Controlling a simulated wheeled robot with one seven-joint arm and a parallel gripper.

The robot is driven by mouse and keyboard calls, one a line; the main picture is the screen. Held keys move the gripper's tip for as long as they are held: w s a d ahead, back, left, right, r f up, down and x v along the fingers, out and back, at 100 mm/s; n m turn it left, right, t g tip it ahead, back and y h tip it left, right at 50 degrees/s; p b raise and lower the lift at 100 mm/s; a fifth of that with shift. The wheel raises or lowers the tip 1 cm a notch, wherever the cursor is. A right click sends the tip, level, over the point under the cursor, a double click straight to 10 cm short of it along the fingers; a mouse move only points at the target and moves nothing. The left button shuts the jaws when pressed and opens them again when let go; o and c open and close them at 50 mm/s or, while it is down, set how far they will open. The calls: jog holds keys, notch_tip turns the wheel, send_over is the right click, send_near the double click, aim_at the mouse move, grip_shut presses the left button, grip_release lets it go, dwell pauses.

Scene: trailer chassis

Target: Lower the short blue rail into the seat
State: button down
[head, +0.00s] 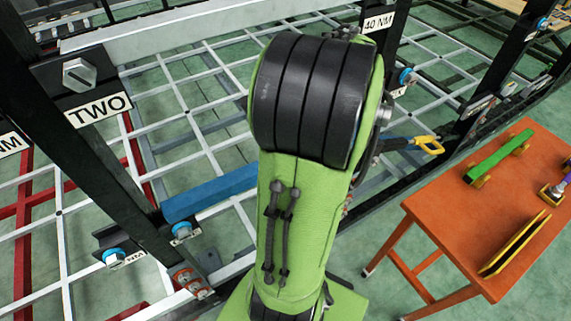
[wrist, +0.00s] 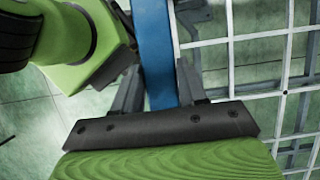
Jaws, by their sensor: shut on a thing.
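The blue rail (head: 210,192) shows in the head view left of my green arm. Its left end is close to the black post, above a bracket with a blue-ringed bolt (head: 182,231). My arm hides the rest of it. In the wrist view the blue rail (wrist: 154,50) runs up between the two grey fingers of my gripper (wrist: 160,88), which is shut on it. I cannot make out the seat clearly, nor whether the rail touches the bracket.
A white and grey grid frame (head: 190,110) fills the left and middle. A black post (head: 90,150) with a label TWO stands at left. An orange table (head: 440,215) at right holds a green rail (head: 499,155) and a yellow-black piece (head: 515,245). A yellow-handled thing (head: 428,144) sits beside my arm.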

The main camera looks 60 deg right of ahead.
jog(key=w+d+f+b, duration=0.2)
jog(key=w+f+b, duration=0.2)
jog(key=f, duration=0.3)
jog(key=shift+b, duration=0.85)
jog(key=shift+d+f, duration=0.1)
jog(key=shift+f, duration=0.2)
jog(key=c, duration=0.5)
grip_release()
jog(key=shift+s, duration=0.1)
jog(key=shift+c, duration=0.2)
jog(key=p+v, duration=0.5)
jog(key=v, duration=0.2)
jog(key=shift+r, duration=0.25)
jog(key=shift+d+f, duration=0.1)
